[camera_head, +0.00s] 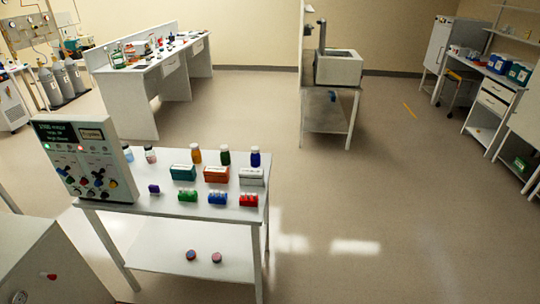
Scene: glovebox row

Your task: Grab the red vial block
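The red vial block (249,200) is a small red block with pale tops on it. It sits near the front right corner of the white table (215,240) in the middle left of the head view. A blue vial block (217,198) stands just left of it, and a green vial block (188,196) stands further left. A white box (251,177) stands behind the red block. Neither of my grippers is in view, and nothing touches the red block.
A control panel (82,160) stands at the table's left end. Teal (183,173) and orange (216,174) boxes and several bottles stand behind the blocks. A grey cabinet (45,265) is at the lower left. The floor right of the table is clear.

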